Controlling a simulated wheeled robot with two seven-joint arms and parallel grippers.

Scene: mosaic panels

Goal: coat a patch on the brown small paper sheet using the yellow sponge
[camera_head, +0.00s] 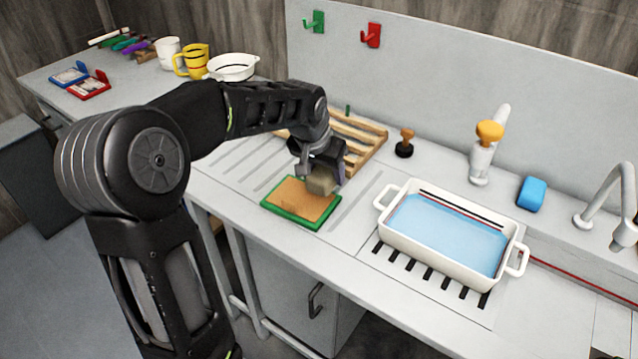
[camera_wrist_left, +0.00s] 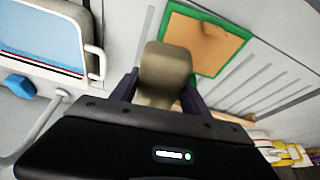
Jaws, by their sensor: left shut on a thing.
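The brown paper sheet (camera_head: 295,198) lies in a green-rimmed frame on the counter. In the left wrist view the sheet (camera_wrist_left: 200,42) shows a faint darker mark near its middle. My left gripper (camera_head: 318,170) is shut on a dull tan-yellow sponge block (camera_head: 322,185), which also shows in the left wrist view (camera_wrist_left: 165,68). In the head view the sponge overlaps the back right part of the sheet and frame. I cannot tell whether it touches them. My right gripper is not in view.
A white basin (camera_head: 400,232) of blue water stands to the right of the frame. A wooden rack (camera_head: 365,135) is behind the gripper. A dark stamp (camera_head: 405,145), an orange-topped dispenser (camera_head: 488,140) and a blue block (camera_head: 531,193) stand at the back. The grooved counter around the frame is clear.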

